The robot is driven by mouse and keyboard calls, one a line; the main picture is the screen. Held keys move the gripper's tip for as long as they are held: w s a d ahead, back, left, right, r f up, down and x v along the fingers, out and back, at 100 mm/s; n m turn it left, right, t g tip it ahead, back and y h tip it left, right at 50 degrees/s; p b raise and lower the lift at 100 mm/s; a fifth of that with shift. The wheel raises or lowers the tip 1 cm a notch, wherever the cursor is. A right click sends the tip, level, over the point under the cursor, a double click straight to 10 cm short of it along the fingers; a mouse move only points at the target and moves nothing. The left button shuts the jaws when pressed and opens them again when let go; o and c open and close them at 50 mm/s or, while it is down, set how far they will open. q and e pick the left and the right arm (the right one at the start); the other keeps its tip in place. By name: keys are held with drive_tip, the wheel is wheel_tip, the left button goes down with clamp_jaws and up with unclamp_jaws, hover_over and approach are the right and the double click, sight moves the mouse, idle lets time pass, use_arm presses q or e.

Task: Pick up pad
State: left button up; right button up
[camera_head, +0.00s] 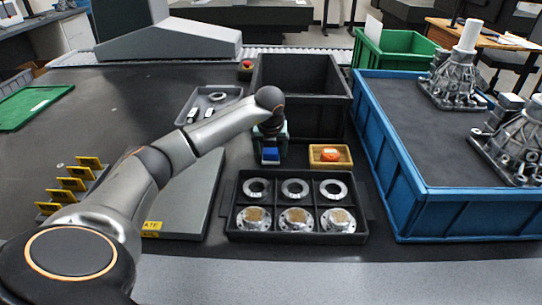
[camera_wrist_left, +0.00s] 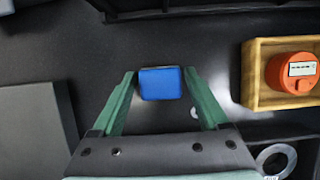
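A small blue pad (camera_head: 270,154) lies on the dark table, between the black parts tray and the deep black bin. It also shows in the left wrist view (camera_wrist_left: 160,83), between the tips of my left gripper's green fingers. My left gripper (camera_head: 270,146) points down over the pad. In the wrist view the gripper (camera_wrist_left: 159,78) is open, with one finger on each side of the pad and a narrow gap at each side. I cannot tell how high the fingertips are above the table. My right gripper is not in view.
A wooden box (camera_head: 331,156) with an orange device (camera_wrist_left: 291,73) stands close to the right. A black tray (camera_head: 296,206) of metal rings and flanges is in front, a deep black bin (camera_head: 300,112) behind. A blue crate (camera_head: 452,213) holds castings. A grey plate (camera_head: 186,204) lies left.

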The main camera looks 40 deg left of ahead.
sight(271, 150)
use_arm(q)
drive_tip(key=c, duration=1)
drive_tip(key=shift+c, duration=0.2)
drive_tip(key=shift+r, duration=0.15)
drive_tip(key=shift+r, duration=0.55)
wheel_tip(271, 150, up, 2)
drive_tip(key=shift+r+p, duration=0.1)
drive_tip(key=shift+p, duration=0.45)
drive_tip(key=s+d+r+p, duration=0.1)
drive_tip(key=s+d+r, duration=0.6)
drive_tip(key=s, duration=0.5)
wheel_tip(271, 150, up, 2)
drive_tip(key=shift+d+r+p, duration=0.2)
drive_tip(key=shift+p, duration=0.1)
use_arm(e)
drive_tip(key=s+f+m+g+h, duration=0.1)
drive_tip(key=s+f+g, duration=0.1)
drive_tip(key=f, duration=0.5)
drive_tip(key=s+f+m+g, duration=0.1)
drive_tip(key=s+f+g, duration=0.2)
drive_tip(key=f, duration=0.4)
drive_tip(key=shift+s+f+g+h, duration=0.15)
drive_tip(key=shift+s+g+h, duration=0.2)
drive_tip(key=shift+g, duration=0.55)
